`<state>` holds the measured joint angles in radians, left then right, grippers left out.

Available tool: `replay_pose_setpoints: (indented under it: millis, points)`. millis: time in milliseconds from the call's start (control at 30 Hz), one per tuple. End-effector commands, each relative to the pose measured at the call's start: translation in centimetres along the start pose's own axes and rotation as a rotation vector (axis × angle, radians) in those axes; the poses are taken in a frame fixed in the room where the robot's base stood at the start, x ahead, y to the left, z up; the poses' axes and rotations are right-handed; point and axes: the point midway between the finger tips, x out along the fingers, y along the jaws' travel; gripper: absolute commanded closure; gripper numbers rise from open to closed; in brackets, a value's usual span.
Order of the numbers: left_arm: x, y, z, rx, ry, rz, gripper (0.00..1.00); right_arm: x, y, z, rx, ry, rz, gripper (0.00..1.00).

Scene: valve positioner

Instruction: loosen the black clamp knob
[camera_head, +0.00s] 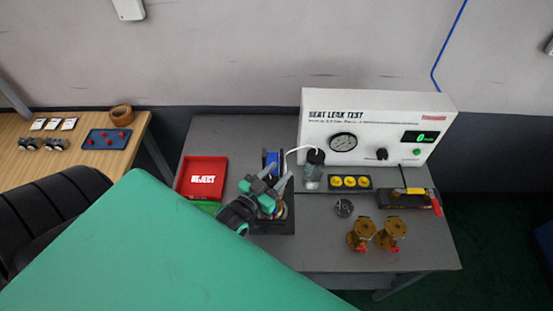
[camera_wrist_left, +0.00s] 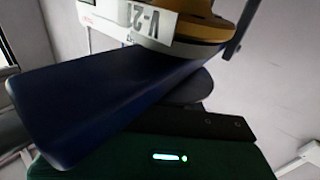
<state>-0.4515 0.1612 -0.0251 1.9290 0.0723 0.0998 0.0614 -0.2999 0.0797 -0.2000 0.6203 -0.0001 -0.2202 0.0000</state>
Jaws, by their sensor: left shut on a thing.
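The clamp fixture (camera_head: 272,160) has blue and black parts and stands on a dark base at the left of the bench. My left gripper (camera_head: 270,184) is at the fixture and covers much of it. In the left wrist view, a blue fixture part (camera_wrist_left: 90,105) crosses the picture, with a brass-coloured valve body bearing a tag V-27 (camera_wrist_left: 152,25) above it. The black clamp knob (camera_wrist_left: 195,88) shows partly as a dark round disc, right at the dark gripper (camera_wrist_left: 185,118). The left gripper is shut on it; the contact itself is mostly hidden. My right gripper is not in view.
The seat leak test box (camera_head: 375,125) stands behind, with a jar (camera_head: 313,172) and tube before it. A red reject tray (camera_head: 203,178) lies left. Yellow parts (camera_head: 349,182), two brass valves (camera_head: 377,235) and a red-handled tool (camera_head: 410,198) lie right. The bench front centre is clear.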

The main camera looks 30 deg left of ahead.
Motion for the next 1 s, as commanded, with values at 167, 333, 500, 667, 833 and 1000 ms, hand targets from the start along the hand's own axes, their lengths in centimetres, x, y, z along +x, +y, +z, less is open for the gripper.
replay_pose_setpoints:
  millis: [167, 333, 500, 667, 833, 1000]
  points:
    - [0.1, 0.0, -0.2, 0.001, 0.005, 0.0, 0.59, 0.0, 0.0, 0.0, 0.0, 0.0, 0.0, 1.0]
    - [0.1, 0.0, -0.2, 0.0, 0.004, 0.0, 0.4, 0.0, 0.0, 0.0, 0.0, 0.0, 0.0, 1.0]
    - [0.0, 0.0, -0.1, 0.0, 0.002, 0.001, 0.4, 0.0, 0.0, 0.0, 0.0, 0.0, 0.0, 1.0]
    - [-0.5, 0.0, 0.0, 0.0, 0.002, 0.001, 0.4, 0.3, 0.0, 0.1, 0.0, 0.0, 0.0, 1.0]
    - [-2.6, 0.0, 0.3, -0.001, 0.0, 0.001, 0.4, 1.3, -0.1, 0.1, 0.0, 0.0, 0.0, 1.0]
    - [-5.5, 0.0, 0.4, -0.001, -0.001, 0.0, 0.4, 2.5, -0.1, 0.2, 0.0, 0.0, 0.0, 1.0]
